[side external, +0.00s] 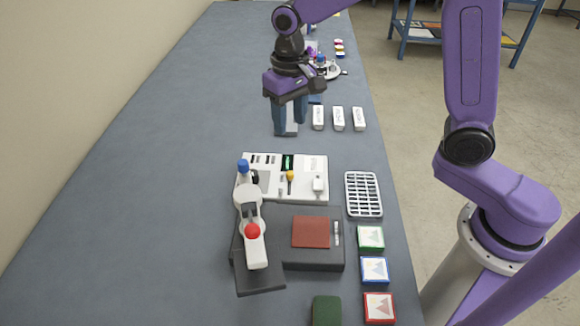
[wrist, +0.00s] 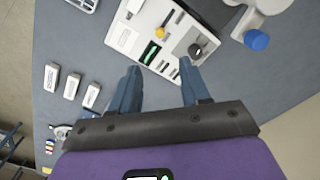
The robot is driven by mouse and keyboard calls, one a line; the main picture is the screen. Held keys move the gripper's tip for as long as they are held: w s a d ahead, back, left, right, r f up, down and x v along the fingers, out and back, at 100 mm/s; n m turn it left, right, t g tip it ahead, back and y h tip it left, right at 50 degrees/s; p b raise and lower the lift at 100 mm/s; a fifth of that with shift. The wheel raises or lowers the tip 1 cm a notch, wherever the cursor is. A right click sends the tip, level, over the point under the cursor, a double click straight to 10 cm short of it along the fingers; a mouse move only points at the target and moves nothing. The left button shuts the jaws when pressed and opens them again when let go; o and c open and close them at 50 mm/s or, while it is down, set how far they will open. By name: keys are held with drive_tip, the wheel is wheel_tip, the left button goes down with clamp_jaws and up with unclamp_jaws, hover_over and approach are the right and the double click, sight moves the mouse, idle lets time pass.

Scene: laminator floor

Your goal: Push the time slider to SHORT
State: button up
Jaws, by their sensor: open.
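The white control panel (side external: 307,165) lies on the bench; it also shows in the wrist view (wrist: 139,27). It carries a yellow-orange knob (side external: 290,176), a lit green display (side external: 287,162), a black dial (wrist: 195,50), dark slots and a pale raised piece (side external: 318,185). I cannot read the labels, so I cannot tell which control is the time slider or where SHORT is. My gripper (side external: 294,126) is open and empty, past the panel's far edge and apart from it. In the wrist view its fingertips (wrist: 159,66) point towards the display side of the panel.
A lever device with a blue cap (side external: 243,166) and red ball (side external: 252,231) stands close at the panel's left. A dark machine (side external: 315,258) sits in front. A white rack (side external: 363,194) is at right, and white blocks (side external: 338,118) lie beyond. The bench's left side is clear.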

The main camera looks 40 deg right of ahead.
sight(290, 173)
wheel_tip(290, 173, down, 15)
drive_tip(key=shift+r, duration=0.2)
idle(0.4)
clamp_jaws()
